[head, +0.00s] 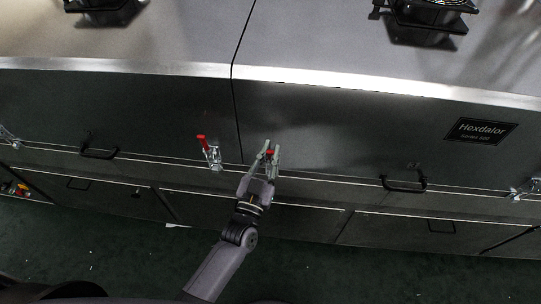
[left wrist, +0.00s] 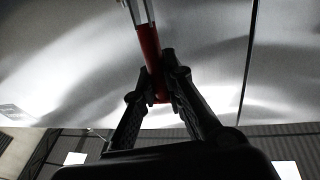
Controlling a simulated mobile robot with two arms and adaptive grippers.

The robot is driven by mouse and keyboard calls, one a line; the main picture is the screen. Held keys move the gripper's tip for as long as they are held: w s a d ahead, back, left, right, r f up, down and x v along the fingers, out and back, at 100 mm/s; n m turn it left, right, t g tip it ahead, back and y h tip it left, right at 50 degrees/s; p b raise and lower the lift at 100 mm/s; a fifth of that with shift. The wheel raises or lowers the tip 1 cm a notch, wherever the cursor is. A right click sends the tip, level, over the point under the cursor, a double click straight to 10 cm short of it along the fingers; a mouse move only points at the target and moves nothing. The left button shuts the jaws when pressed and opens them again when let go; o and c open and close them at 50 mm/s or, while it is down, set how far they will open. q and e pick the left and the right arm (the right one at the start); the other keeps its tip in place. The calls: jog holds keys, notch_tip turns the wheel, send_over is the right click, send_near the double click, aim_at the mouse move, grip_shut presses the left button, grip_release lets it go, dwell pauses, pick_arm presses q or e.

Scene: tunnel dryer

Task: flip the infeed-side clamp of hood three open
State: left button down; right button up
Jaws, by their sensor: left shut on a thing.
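My left gripper (head: 267,158) is at the front of the machine, just right of the seam between two hoods. It is shut on the red handle (left wrist: 149,50) of a toggle clamp, which shows between the two dark fingers (left wrist: 160,92) in the left wrist view. A bright metal lever (left wrist: 139,10) runs up from this handle. In the head view the gripper hides most of this clamp; a bit of red (head: 269,152) shows between the fingers. A second clamp (head: 213,156) stands left of the seam, its red handle (head: 202,142) pointing up. My right gripper is not in view.
Black pull handles (head: 99,153) and (head: 404,184) sit on the hood fronts. More clamps (head: 9,138) and (head: 524,189) are near both picture edges. A dark nameplate (head: 481,131) reads Hexdalor. Lower panels and open dark green floor (head: 330,272) lie below.

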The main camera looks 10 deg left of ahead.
pick_arm(q)
jog(key=s+f+t+h+b, duration=0.1)
jog(key=t+b, duration=0.1)
jog(key=b, duration=0.3)
jog(key=s+f+m+t+h+b, duration=0.1)
jog(key=s+t+b, duration=0.1)
jog(key=b, duration=0.3)
jog(key=shift+s+f+m, duration=0.2)
jog(key=shift+s+m, duration=0.1)
jog(key=c, duration=1.9)
grip_release()
jog(key=v, duration=1.2)
jog(key=shift+w+f, duration=0.1)
jog(key=shift+f, duration=0.05)
